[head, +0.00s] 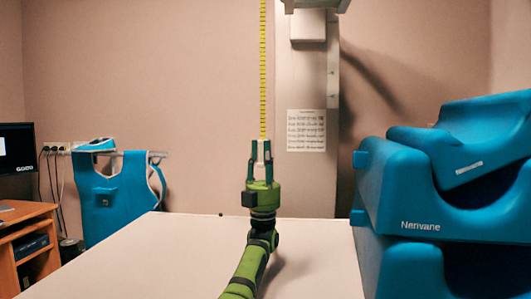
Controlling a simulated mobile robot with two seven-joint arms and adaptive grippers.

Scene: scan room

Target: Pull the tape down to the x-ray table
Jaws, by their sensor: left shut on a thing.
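A yellow measuring tape (263,75) with dark markings hangs straight down from above the top edge of the head view. Its lower end is between the fingers of my left gripper (261,150), which is shut on it. My left gripper is upright above the white x-ray table (170,255), with its green arm coming up from the bottom of the picture. The fingers hide the very end of the tape. The tape's upper end is out of view. My right gripper is not in view.
Blue padded supports (420,190) are stacked on the right. A blue apron (118,195) hangs on a rail at the left, near a wooden desk (25,240) with a monitor (17,148). A grey column with a printed sheet (306,130) stands behind. The tabletop left of my arm is clear.

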